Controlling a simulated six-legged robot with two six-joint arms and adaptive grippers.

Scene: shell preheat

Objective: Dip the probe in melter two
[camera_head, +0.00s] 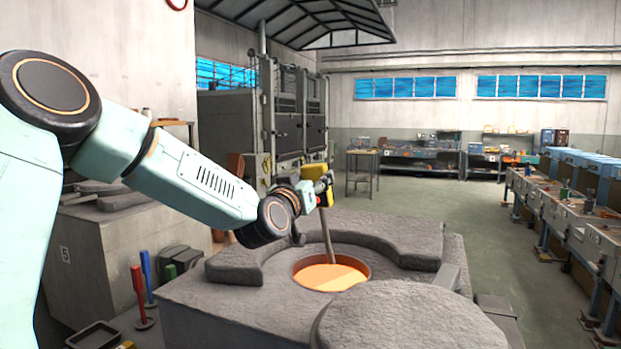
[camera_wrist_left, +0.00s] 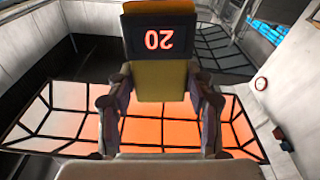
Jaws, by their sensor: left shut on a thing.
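The probe (camera_head: 327,236) has a yellow handle (camera_head: 314,172) and a thin rod that slants down into the round melter opening. My left gripper (camera_head: 318,192) is shut on the handle, above the melter's far side. The melter (camera_head: 190,293) is a grey block with glowing orange melt (camera_head: 326,277) inside. The rod's lower end meets the far part of the orange surface; I cannot tell how deep it is. No number shows on this melter. My right gripper is not in view.
A round grey lid (camera_head: 410,320) lies in front of the opening. A block marked 5 (camera_head: 75,275) stands at left, near a red post (camera_head: 138,290) and a blue post (camera_head: 147,275). A tall dark furnace (camera_head: 235,125) stands behind. Benches line the right; the floor between is clear.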

